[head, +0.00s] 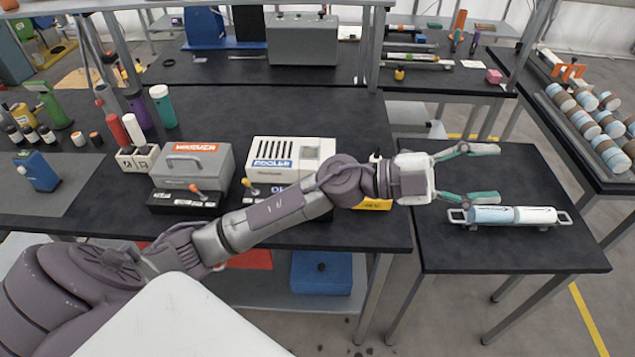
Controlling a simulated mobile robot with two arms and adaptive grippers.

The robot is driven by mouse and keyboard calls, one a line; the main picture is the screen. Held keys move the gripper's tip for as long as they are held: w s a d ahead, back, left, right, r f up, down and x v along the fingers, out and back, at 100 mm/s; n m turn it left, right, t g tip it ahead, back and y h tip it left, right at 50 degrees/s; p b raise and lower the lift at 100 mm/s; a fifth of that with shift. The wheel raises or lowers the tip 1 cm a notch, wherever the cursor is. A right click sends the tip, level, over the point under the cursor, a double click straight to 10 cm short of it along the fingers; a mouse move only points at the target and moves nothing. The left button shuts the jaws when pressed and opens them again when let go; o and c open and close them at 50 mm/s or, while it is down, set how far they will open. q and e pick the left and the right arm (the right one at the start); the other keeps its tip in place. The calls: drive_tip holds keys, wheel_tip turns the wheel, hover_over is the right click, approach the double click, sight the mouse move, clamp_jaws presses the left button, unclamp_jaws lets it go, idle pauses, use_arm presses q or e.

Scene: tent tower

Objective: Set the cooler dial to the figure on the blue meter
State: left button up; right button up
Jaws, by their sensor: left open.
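The white cooler (272,163) with dark vents stands on the dark table, labelled COOLER. A yellow-tipped lever (250,186) shows at its front left. My left arm crosses in front of the cooler and hides much of its lower front; I cannot make out a dial. A small blue device (38,172) lies tilted on the grey mat at the far left and may be the blue meter; no figure is readable. My left gripper (490,173) is open and empty, its green-padded fingers apart, over the right-hand table, well right of the cooler. My right gripper is not in view.
A grey warmer (205,160) stands left of the cooler. A metal post (374,50) rises behind my wrist. Several bottles crowd the left.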

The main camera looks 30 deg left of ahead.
use_arm(q)
drive_tip(key=w+a+f+m+g+y, duration=0.35)
drive_tip(key=a+f+g+y, duration=0.35)
drive_tip(key=a+f+y, duration=0.45)
drive_tip(key=a+r+n+g+y, duration=0.15)
drive_tip(key=a+n+y, duration=0.5)
drive_tip(key=a, duration=1.25)
drive_tip(key=f+p, duration=0.1)
drive_tip(key=f, duration=0.2)
drive_tip(key=f+m+y+p, duration=0.1)
drive_tip(key=f, duration=0.3)
drive_tip(key=f+m+p, duration=0.1)
drive_tip(key=f, duration=0.3)
drive_tip(key=shift+s+f, duration=0.1)
drive_tip(key=shift+s, duration=0.3)
drive_tip(key=shift+f+p, duration=0.3)
drive_tip(key=shift+f, duration=0.25)
